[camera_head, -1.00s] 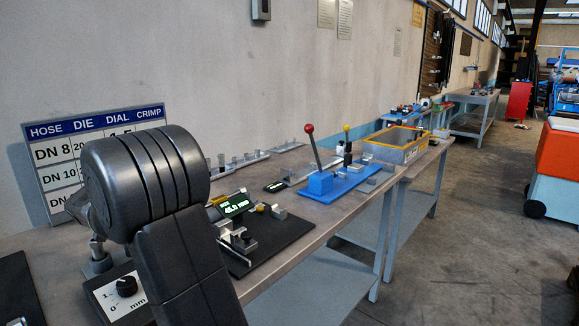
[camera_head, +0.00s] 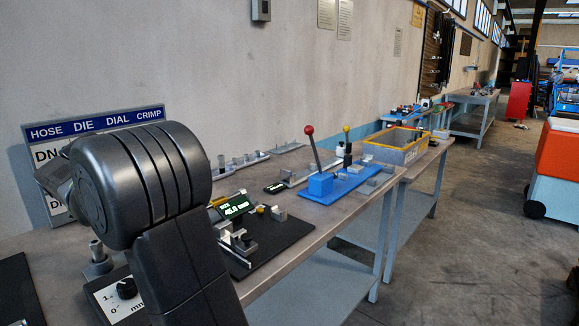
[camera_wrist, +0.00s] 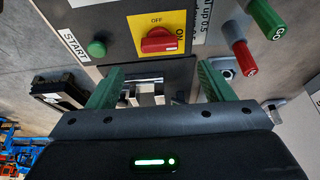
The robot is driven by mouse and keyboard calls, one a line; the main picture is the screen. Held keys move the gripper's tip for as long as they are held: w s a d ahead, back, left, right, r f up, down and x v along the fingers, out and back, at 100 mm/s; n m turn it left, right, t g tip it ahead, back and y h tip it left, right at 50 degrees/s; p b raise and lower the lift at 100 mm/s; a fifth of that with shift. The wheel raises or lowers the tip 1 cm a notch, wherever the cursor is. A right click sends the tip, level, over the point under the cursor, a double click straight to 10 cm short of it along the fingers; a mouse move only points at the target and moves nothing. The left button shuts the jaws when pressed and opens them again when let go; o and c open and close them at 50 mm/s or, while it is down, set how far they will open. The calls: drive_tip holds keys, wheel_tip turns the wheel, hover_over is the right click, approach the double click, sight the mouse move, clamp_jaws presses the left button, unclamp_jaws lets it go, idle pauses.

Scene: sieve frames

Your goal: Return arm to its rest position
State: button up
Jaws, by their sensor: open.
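My arm fills the left foreground of the head view as a dark, ribbed joint and link. My gripper shows in the wrist view (camera_wrist: 160,86) with two green fingers spread apart and nothing between them. The fingers point towards a bench panel with a green START button (camera_wrist: 96,48) and a red rotary switch (camera_wrist: 160,40) on a yellow OFF/ON plate. The fingertips appear apart from the panel. In the head view my gripper is hidden behind my arm.
A hose-and-die chart (camera_head: 97,128) stands behind my arm, partly covered.

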drive_tip(key=x, duration=0.8)
drive_tip(key=shift+d+f+b, duration=0.15)
drive_tip(key=shift+f+b, duration=0.15)
drive_tip(key=shift+f, duration=0.05)
drive_tip(key=n+y, duration=0.1)
drive_tip(key=n, duration=0.3)
drive_tip(key=shift+r+t, duration=0.1)
drive_tip(key=shift+t, duration=0.3)
drive_tip(key=n+y, duration=0.2)
drive_tip(key=n, duration=0.2)
drive_tip(key=shift+d+r, duration=0.1)
drive_tip(key=shift+d, duration=0.1)
drive_tip(key=n+y+p, duration=0.1)
drive_tip(key=n+y, duration=0.1)
drive_tip(key=n, duration=0.3)
drive_tip(key=shift+d+n+p, duration=0.1)
drive_tip(key=shift+n+p, duration=0.25)
drive_tip(key=shift+n, duration=0.05)
drive_tip(key=shift+d+n+g+y, duration=0.1)
drive_tip(key=shift+n+g+y, duration=0.5)
drive_tip(key=shift+n, duration=1.4)
drive_tip(key=shift+d, duration=0.1)
